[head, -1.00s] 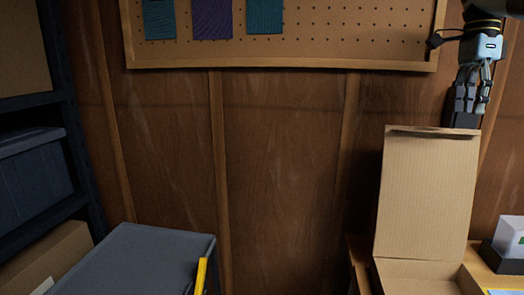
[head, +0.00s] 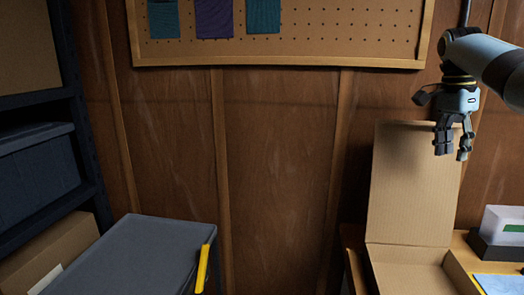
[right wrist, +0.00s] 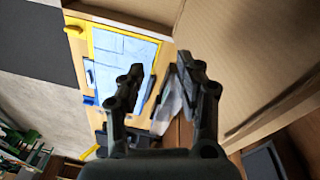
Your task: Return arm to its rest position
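My right gripper (head: 454,152) hangs fingers down at the right of the head view, in front of the raised lid of the open cardboard box (head: 410,190). My right arm (head: 490,65) comes in from the right edge. In the right wrist view, the two dark fingers of the right gripper (right wrist: 160,82) stand apart with nothing held between them. My left gripper and arm are not in view.
A wooden bench (head: 462,245) carries the box and a dark holder (head: 490,248). A pegboard (head: 330,45) with several fabric swatches hangs above. A grey lidded bin (head: 140,255) and a dark shelf (head: 85,150) stand left. Space before the middle wall looks clear.

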